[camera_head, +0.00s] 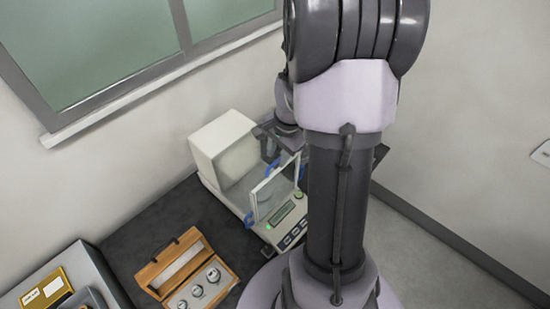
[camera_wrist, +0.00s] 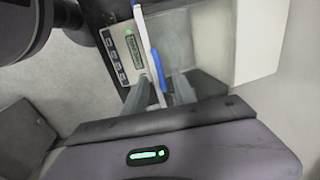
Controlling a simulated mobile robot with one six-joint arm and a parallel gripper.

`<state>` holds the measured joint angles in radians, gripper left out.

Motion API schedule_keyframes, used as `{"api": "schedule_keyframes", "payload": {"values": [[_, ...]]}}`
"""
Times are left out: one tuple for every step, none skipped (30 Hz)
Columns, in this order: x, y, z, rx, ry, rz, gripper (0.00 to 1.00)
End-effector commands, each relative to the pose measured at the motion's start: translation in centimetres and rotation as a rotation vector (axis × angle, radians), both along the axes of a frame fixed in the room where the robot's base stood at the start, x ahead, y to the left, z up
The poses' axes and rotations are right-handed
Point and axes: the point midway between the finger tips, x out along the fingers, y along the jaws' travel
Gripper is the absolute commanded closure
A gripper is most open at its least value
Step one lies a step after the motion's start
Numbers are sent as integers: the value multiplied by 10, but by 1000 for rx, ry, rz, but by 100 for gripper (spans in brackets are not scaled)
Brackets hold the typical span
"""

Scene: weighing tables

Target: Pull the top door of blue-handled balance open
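The blue-handled balance (camera_head: 221,147) stands on the dark table, with a white rear housing, glass panes and a keypad in front. In the wrist view, a blue handle (camera_wrist: 157,68) runs along a pale door edge. My gripper (camera_wrist: 160,93) has its two grey fingers apart, one on each side of this handle and edge; I see no clear contact. In the head view, my gripper (camera_head: 271,146) is at the top of the balance, partly hidden by my arm. Blue handles also show low on the balance. The top door's exact position is hard to make out.
An open wooden weight box (camera_head: 165,257) with several metal weights lies left of the balance. A grey device with a yellow label (camera_head: 47,290) is at the far left. The wall and window are behind. Floor is clear at right.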

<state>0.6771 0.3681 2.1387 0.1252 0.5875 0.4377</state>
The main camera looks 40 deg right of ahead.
Motion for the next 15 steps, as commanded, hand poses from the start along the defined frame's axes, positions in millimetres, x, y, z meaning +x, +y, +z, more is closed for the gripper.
{"api": "schedule_keyframes", "payload": {"values": [[1,1,-9,3,2,1,68],[2,0,-12,1,1,0,68],[3,0,-16,1,1,0,68],[3,0,-18,1,1,0,68],[4,0,-20,1,1,0,68],[4,0,-21,0,0,0,68],[5,0,-22,0,0,0,68],[5,0,-23,-1,-1,0,68],[5,0,-23,-1,-1,0,68],[5,0,-23,-1,-1,0,68],[5,0,-23,-1,-1,0,68],[5,0,-23,-1,-1,0,68],[5,0,-23,-1,-1,0,68],[5,0,-23,-1,-1,0,68],[5,0,-22,0,-1,0,73]]}}
